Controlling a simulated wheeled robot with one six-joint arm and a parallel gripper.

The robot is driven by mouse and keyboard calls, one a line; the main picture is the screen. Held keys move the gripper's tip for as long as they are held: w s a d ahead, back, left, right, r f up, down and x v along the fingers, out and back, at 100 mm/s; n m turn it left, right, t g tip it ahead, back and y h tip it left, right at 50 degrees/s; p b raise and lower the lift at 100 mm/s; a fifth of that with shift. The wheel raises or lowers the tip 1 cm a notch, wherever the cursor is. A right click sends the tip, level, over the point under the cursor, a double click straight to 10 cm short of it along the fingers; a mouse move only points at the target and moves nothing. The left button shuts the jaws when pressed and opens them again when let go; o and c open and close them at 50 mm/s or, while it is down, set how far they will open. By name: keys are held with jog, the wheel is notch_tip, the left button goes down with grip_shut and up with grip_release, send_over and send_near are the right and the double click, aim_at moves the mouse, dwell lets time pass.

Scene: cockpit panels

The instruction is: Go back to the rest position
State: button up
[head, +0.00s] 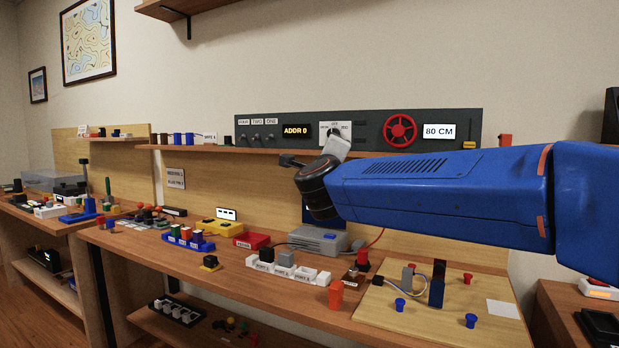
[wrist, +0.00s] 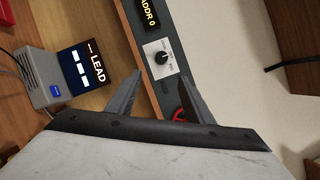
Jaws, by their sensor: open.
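My gripper (wrist: 160,73) is open and empty in the wrist view, with its two dark fingers spread apart. Beyond the fingertips is a dark grey panel (wrist: 135,30) with a black rotary knob on a white plate (wrist: 162,57). In the head view my blue arm (head: 440,190) reaches in from the right, above the bench. Its dark wrist end is in front of the wooden backboard, just below the panel (head: 370,122).
A red handwheel (head: 400,130) and an "ADDR 0" display (head: 296,131) are on the panel above the wooden shelf (head: 240,150). Below are a grey box (head: 318,240), a white port block (head: 287,268) and a board with blue and red pegs (head: 430,312). Open air lies in front of the bench.

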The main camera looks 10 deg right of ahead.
jog(key=s+f+n+g+y, duration=0.3)
jog(key=s+f+n+y, duration=0.2)
jog(key=s+f+n, duration=0.45)
jog(key=s+f+n+g+y, duration=0.4)
jog(key=s+f+n, duration=0.3)
jog(key=f+n, duration=0.4)
jog(key=s+d+f+n+g+h, duration=0.2)
jog(key=s+d+f+g, duration=0.2)
jog(key=s+f, duration=0.7)
jog(key=s+d+f+n+g+h, duration=0.1)
jog(key=s+d+f+n+g, duration=0.2)
jog(key=s+d+f, duration=0.4)
jog(key=s+f, duration=0.4)
jog(key=shift+s+f+g+h, duration=0.35)
jog(key=shift+g+h, duration=0.05)
